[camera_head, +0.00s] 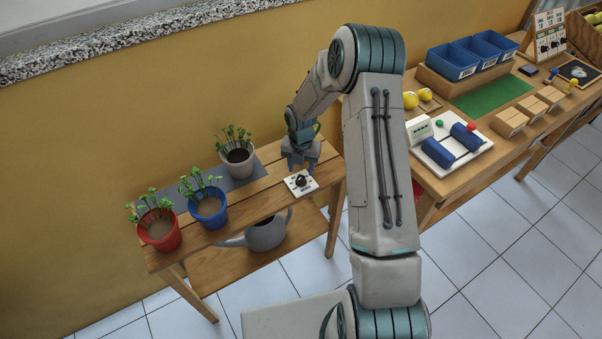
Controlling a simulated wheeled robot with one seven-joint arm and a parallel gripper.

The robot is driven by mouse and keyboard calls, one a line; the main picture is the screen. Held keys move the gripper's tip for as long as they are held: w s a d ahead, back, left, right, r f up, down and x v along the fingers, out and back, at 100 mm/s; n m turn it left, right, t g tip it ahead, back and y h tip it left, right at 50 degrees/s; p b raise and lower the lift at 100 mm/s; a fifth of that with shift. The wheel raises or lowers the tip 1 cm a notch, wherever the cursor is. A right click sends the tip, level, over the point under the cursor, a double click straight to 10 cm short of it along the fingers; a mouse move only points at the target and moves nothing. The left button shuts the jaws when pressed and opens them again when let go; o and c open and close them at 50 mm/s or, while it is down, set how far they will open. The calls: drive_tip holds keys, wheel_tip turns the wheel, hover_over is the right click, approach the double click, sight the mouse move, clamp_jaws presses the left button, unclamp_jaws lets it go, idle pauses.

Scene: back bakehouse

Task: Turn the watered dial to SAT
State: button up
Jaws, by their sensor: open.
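The watered dial is a black knob (302,181) on a small white plate (313,186), lying near the front right part of the wooden plant bench (265,188). The plate has dark markings, too small to read, so I cannot tell where the knob points. My gripper (300,165) hangs just behind and above the dial, pointing down. Its jaws are open and it looks apart from the knob, with nothing held.
Red (160,232), blue (208,208) and light grey (239,160) seedling pots stand left of the dial. A grey watering can (266,233) is on the lower shelf. A worktable (430,185) with blue bins (453,62) stands to the right.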

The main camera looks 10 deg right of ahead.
sight(301, 177)
drive_tip(key=shift+f+p, duration=0.3)
drive_tip(key=shift+f, duration=1.85)
drive_tip(key=c, duration=1)
